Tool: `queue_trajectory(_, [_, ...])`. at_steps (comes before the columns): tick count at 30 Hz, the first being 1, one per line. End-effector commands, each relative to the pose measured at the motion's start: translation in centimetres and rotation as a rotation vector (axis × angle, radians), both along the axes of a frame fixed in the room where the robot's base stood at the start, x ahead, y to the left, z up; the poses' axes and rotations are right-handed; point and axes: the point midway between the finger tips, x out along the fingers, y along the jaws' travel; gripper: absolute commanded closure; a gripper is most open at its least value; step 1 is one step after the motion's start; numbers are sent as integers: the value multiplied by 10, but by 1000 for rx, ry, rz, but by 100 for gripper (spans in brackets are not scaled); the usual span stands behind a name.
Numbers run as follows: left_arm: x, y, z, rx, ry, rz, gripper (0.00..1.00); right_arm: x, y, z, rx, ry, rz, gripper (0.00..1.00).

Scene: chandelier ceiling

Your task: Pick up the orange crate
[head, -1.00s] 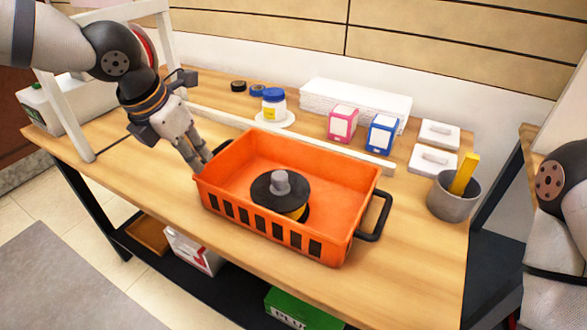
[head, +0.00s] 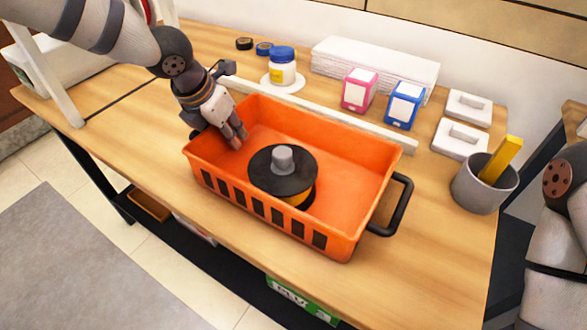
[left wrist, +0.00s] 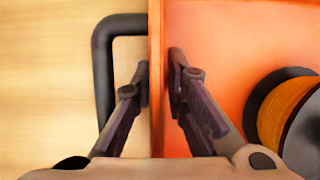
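The orange crate (head: 361,170) stands on the wooden table in the head view. It has black handles at its ends; the right handle (head: 393,210) is clear, and the left handle (left wrist: 105,70) shows in the left wrist view. A black-flanged spool (head: 282,168) with an orange middle lies inside. My left gripper (head: 236,137) is at the crate's left end, pointing down. In the left wrist view my left gripper (left wrist: 158,64) has one finger on each side of the crate's orange end wall, with narrow gaps visible. My right gripper is out of view.
Behind the crate are a white rail (head: 330,122), a blue-lidded jar (head: 282,68), a pink box (head: 358,92) and a blue box (head: 404,106). A grey cup (head: 482,185) stands right of the crate. The table left of the crate is clear.

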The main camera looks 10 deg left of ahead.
Motion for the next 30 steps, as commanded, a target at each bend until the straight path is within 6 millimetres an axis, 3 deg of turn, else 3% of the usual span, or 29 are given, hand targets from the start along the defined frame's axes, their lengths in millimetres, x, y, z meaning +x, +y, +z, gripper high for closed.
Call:
queue_trajectory(4, [0, 0, 3, 0, -4, -1, 87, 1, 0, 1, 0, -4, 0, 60])
queue_trajectory(6, [0, 0, 3, 0, -4, -1, 100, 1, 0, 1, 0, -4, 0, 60])
queue_trajectory(20, [1, -1, 8, -3, -8, 1, 100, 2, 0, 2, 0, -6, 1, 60])
queue_trajectory(30, [1, -1, 82, -5, -14, 1, 100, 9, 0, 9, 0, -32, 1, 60])
